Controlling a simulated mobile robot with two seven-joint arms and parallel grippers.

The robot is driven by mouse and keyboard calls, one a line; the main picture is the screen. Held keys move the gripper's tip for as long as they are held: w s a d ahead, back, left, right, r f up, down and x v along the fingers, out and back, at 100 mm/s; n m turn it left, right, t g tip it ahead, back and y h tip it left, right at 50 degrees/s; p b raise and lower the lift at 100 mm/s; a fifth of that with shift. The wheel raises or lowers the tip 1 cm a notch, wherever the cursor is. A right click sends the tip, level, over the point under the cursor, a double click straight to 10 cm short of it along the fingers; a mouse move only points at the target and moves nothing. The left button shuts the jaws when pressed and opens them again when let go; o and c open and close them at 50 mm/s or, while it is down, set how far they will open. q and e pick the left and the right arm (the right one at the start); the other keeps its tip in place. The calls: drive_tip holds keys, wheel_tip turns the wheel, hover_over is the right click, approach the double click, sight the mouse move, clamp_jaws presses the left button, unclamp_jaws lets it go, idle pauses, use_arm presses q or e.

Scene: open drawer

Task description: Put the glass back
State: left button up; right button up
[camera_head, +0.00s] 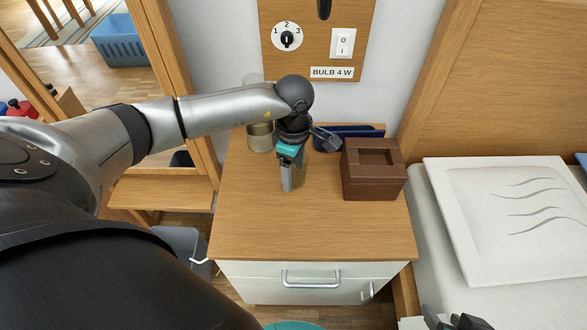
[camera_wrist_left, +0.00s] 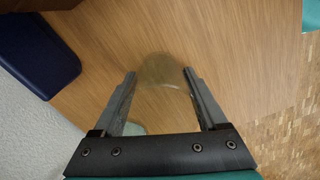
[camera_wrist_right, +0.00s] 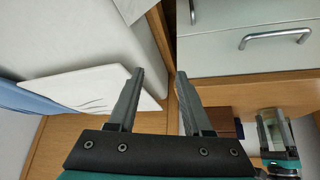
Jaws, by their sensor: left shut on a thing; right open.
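A clear glass (camera_head: 301,172) is held by my left gripper (camera_head: 287,182) over the nightstand top (camera_head: 250,220). In the left wrist view, the see-through glass (camera_wrist_left: 160,75) lies between the two fingers of my left gripper (camera_wrist_left: 160,76), with wood behind it. Its lower end is partly hidden in the head view, so I cannot tell whether it touches the top. My right gripper (camera_wrist_right: 160,75) is open and empty, near the bed and the nightstand front. It shows at the bottom edge of the head view (camera_head: 455,318).
A glass carafe (camera_head: 260,138) stands at the back left of the nightstand. The front of the top is clear.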

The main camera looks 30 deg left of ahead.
use_arm(q)
drive_tip(key=o, duration=1.5)
drive_tip(key=shift+c, duration=0.2)
drive_tip(key=shift+r, duration=0.1)
wheel_tip(320, 180, up, 4)
drive_tip(key=shift+f+p, duration=0.25)
drive_tip(key=shift+p, duration=0.75)
wheel_tip(320, 180, up, 8)
drive_tip(key=p, duration=0.3)
drive_tip(key=shift+r+p, duration=0.25)
drive_tip(key=shift+p, duration=0.05)
use_arm(e)
wheel_tip(320, 180, down, 9)
drive_tip(key=s+d+g, duration=0.1)
drive_tip(key=s+g, duration=0.2)
drive_tip(key=shift+d+h, duration=0.4)
use_arm(q)
drive_tip(key=shift+s, duration=0.1)
use_arm(e)
drive_tip(key=shift+f, duration=0.1)
